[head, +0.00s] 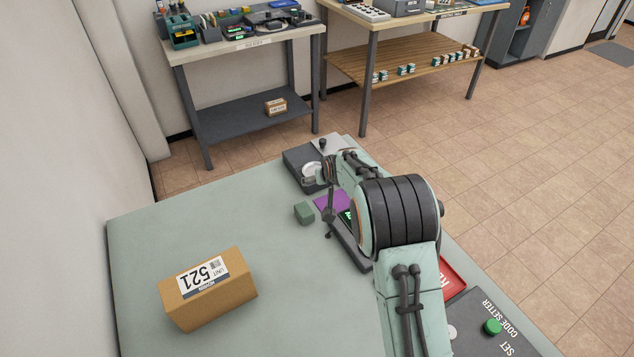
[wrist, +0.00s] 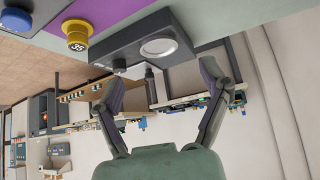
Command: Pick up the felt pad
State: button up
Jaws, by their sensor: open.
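A flat purple piece (head: 325,203), which looks like the felt pad, lies on the pale green table in the head view, partly hidden behind my arm. A purple patch (wrist: 108,6) also shows at the top edge of the wrist view, cut off by the frame. My gripper (wrist: 158,76) is open, with nothing between its fingers. In the wrist view its fingertips point toward a dark grey box (wrist: 125,48) with a round pale disc, and the purple patch is beyond them, up and to the left. In the head view my arm hides much of the gripper.
A small green block (head: 304,213) sits left of the purple piece. A cardboard parcel (head: 208,288) marked 521 lies at the front left. A yellow knob-like piece (wrist: 76,33) stands near the grey box. A code setter (head: 493,327) is at the front right.

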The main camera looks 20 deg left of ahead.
jog(key=g, duration=0.1)
send_near(304, 209)
jog(key=shift+n, duration=0.4)
jog(key=x, duration=0.4)
jog(key=shift+w+a, duration=0.15)
jog(key=x, duration=0.6)
jog(key=shift+f, duration=0.1)
jog(key=shift+c, duration=0.3)
jog(key=c, duration=1)
